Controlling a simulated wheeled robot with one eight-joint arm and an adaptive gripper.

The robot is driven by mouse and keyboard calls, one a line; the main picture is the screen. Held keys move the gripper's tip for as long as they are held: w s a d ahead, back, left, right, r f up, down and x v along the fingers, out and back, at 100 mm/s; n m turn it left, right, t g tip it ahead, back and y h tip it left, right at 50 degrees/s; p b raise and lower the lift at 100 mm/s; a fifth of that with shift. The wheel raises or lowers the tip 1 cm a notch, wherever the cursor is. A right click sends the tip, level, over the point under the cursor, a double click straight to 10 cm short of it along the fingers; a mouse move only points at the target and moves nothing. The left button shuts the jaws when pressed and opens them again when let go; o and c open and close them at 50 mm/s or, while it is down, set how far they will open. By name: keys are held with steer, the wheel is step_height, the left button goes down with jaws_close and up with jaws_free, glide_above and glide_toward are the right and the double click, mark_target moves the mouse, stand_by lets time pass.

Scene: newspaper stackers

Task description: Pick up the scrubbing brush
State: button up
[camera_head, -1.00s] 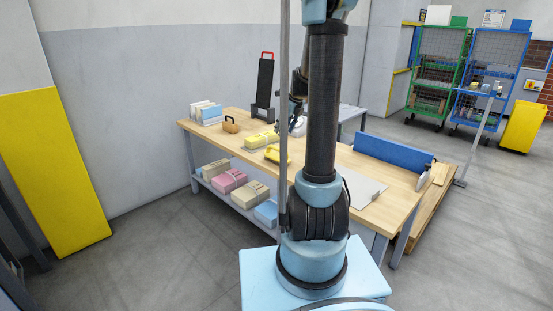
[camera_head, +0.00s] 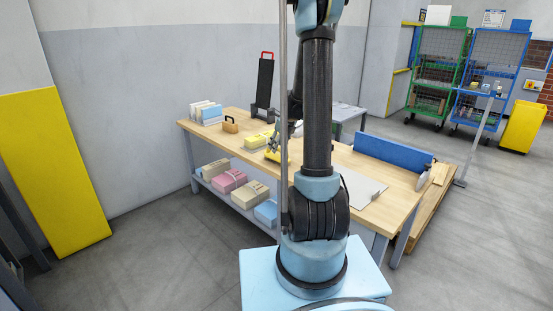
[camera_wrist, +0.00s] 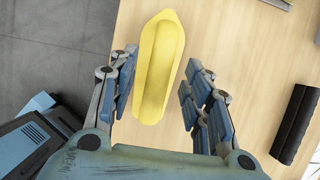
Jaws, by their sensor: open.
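The scrubbing brush appears to be the yellow, pointed, boat-shaped piece with a raised ridge along its top; it lies on the wooden bench in the wrist view (camera_wrist: 158,62). In the head view the brush (camera_head: 279,158) is partly hidden behind my gripper and arm. My gripper (camera_wrist: 160,82) is open above the brush. Its two fingers stand on either side of the brush, with a gap visible on the right and the left finger close to the edge. I cannot tell how high the fingertips are above the bench.
The wooden bench (camera_head: 215,146) also bears another yellow item (camera_head: 256,141), a brown block with a dark handle (camera_head: 230,125), upright papers (camera_head: 206,113) and a grey sheet (camera_head: 362,187). A black cylinder (camera_wrist: 295,124) lies to the right in the wrist view.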

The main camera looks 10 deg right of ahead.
mark_target(276, 154)
steer(key=shift+x, duration=1.65)
steer(key=shift+r, duration=0.1)
jaws_close()
